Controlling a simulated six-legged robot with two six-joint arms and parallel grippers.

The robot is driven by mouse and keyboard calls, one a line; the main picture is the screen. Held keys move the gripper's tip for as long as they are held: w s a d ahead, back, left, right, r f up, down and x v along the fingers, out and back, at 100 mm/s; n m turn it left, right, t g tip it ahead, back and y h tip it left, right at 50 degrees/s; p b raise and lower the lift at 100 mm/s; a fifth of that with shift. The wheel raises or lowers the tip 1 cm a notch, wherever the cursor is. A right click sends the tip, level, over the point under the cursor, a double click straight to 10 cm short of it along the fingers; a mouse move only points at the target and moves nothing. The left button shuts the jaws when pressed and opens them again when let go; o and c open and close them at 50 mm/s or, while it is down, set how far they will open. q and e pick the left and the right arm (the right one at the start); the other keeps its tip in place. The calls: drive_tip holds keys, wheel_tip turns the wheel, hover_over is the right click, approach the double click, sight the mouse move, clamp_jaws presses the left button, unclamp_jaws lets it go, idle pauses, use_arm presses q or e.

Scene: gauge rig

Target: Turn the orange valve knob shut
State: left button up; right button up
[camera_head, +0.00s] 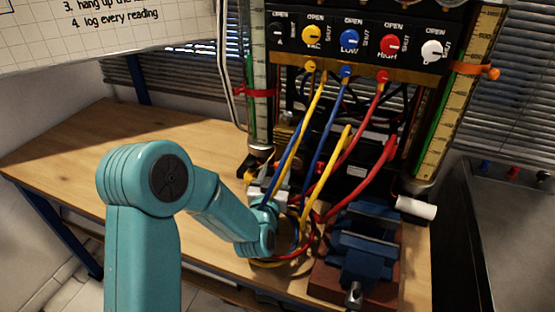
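An orange piece with a rounded knob-like end (493,73) sticks out to the right of the right-hand gauge tube; I cannot tell for sure that it is the valve knob. The panel (375,52) also carries a yellow knob (312,35), a blue knob (349,39), a red knob (390,44) and a white knob (432,50), with OPEN and SHUT marks. My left arm reaches in from the lower left. My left gripper (270,196) is low among the hoses, well below the panel and partly hidden; its fingers are unclear. My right gripper is out of view.
Yellow, blue and red hoses (380,160) hang from the panel fittings down to the wooden bench (120,160). A blue vise (362,250) stands at the front right, with a white cylinder (416,207) beside it. The bench's left side is clear. A whiteboard (100,30) is at upper left.

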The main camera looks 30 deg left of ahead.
use_arm(q)
drive_tip(key=shift+x, duration=0.75)
drive_tip(key=shift+w+a, duration=0.1)
drive_tip(key=shift+w, duration=0.2)
drive_tip(key=shift+c, duration=0.3)
